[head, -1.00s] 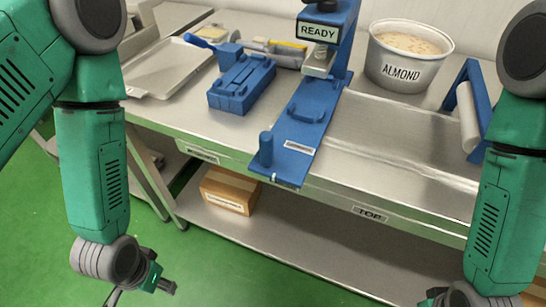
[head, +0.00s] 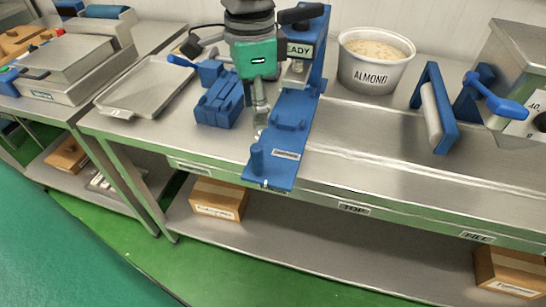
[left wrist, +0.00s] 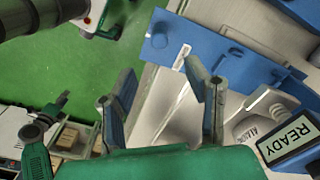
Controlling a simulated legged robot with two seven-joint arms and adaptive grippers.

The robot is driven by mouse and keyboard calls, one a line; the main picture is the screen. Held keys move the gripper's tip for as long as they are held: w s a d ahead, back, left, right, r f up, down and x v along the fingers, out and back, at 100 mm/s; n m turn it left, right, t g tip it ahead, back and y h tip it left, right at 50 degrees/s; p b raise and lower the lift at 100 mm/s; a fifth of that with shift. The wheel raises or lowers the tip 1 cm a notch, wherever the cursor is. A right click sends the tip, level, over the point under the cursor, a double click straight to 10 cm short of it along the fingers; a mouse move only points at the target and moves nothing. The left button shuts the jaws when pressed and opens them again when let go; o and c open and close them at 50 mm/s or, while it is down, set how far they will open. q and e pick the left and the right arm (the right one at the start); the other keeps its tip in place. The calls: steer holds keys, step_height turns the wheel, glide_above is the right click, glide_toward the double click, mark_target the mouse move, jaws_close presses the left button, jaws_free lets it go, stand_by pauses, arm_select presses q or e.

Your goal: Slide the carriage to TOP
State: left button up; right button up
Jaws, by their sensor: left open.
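The blue carriage (head: 285,165) lies across the steel table, its front end over the front edge. It has an upright blue post (head: 257,158) at the front and a column with a READY display behind. The TOP label (head: 352,208) is on the table's front edge, right of the carriage. My left gripper (head: 261,122) is open and empty, pointing down just above the carriage's left side, behind the post. In the left wrist view, its fingers (left wrist: 165,100) are spread near the carriage (left wrist: 235,52). What seems to be my right gripper (left wrist: 58,103) shows small there.
A blue mould block (head: 220,102) and a metal tray (head: 147,87) are left of the carriage. The ALMOND tub (head: 373,62) stands behind right, with a blue roller frame (head: 440,110) beyond. A FILL label (head: 476,236) is further right. The tabletop near TOP is clear.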

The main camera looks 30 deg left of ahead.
mark_target(258, 160)
arm_select(q)
step_height(258, 160, down, 14)
steer(key=shift+a+r+b, duration=0.1)
steer(key=shift+r+b, duration=0.1)
steer(key=shift+b, duration=1)
jaws_close()
